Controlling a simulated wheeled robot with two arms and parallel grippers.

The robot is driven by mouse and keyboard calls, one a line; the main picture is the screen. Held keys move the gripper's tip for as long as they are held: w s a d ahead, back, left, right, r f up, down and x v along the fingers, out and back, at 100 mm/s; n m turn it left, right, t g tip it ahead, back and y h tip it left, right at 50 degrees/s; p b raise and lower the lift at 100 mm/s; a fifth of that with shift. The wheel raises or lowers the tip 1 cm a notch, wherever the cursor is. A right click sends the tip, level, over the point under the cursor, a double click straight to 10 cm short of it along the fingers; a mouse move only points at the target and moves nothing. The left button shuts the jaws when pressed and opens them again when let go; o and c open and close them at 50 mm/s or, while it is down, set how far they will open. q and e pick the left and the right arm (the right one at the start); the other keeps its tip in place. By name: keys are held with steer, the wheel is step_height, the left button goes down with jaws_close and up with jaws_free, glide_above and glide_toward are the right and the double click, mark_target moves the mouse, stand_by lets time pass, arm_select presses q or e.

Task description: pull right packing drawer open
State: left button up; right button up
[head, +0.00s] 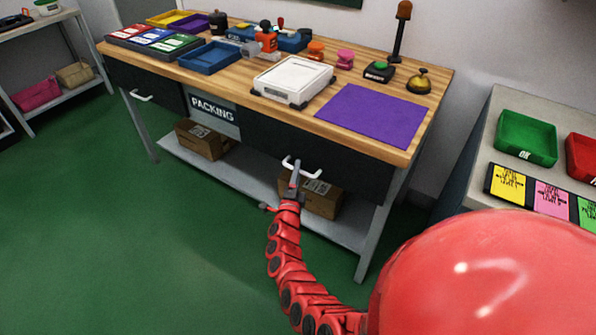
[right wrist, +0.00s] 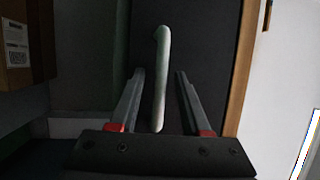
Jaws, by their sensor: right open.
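The packing bench has a right drawer with a dark front (head: 345,172) and a white bar handle (head: 301,168). The drawer looks closed, its front flush under the wooden top. My right gripper (head: 295,172) is at this handle. In the right wrist view the handle (right wrist: 161,80) runs lengthwise between the two open fingers (right wrist: 158,78), with a gap on both sides. The fingers do not appear to touch it. My left gripper is not in view.
The left drawer's handle (head: 141,97) is farther left, beyond the PACKING sign (head: 212,109). Cardboard boxes (head: 322,200) sit on the lower shelf (head: 235,185). A purple mat (head: 372,115) lies on top. A side table (head: 500,110) stands right. Green floor in front is clear.

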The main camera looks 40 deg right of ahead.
steer(key=shift+w+d+r, duration=0.1)
steer(key=shift+w+d, duration=0.15)
steer(key=shift+d, duration=0.05)
steer(key=shift+c, duration=0.2)
jaws_close()
stand_by(1.2)
